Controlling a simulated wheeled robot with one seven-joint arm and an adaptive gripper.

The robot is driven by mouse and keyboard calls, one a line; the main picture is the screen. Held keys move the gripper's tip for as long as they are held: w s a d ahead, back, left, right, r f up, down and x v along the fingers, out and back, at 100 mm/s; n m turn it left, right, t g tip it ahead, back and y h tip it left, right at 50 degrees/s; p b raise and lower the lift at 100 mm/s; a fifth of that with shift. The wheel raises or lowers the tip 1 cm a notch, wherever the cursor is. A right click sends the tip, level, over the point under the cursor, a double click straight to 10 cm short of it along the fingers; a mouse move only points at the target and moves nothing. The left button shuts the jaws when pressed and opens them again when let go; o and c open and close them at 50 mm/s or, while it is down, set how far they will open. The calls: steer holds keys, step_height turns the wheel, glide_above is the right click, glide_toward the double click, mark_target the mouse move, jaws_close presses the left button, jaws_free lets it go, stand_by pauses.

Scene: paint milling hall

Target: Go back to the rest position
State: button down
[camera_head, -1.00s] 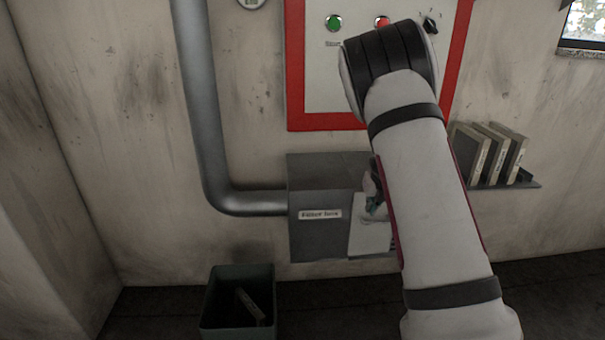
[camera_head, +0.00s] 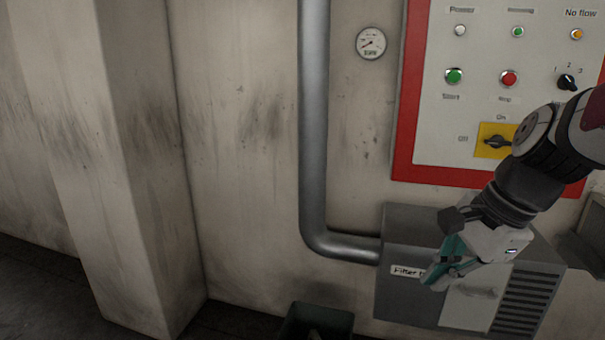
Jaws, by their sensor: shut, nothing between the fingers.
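My gripper (camera_head: 445,280) hangs at the lower right, pointing down and to the left, in front of the filter box in the picture. Its teal-padded fingers are shut with nothing between them. The grey filter box (camera_head: 405,220) is on the wall behind it, and my gripper hides part of its label. The light cover (camera_head: 470,308) on the box's front and the dark slots beside it show below my gripper. I cannot tell how far the fingers are from the box.
A red-framed control panel (camera_head: 408,110) with buttons and a yellow switch (camera_head: 488,148) is above, partly behind my arm. A grey pipe (camera_head: 314,120) bends into the box. A round gauge (camera_head: 371,43) hangs on the wall. A dark bin (camera_head: 300,322) stands below. The left side is clear up to a pillar.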

steer(key=s+a+n+g+h, duration=0.1)
steer(key=s+a+n+h, duration=0.15)
steer(key=s+n, duration=1.5)
steer(key=s+r+m+t+p, duration=0.2)
steer(key=s+r+p, duration=0.1)
steer(key=r+p, duration=0.9)
steer(key=shift+s+d+r+h, duration=0.15)
steer(key=shift+d+r+h, duration=0.2)
steer(key=shift+r, duration=0.15)
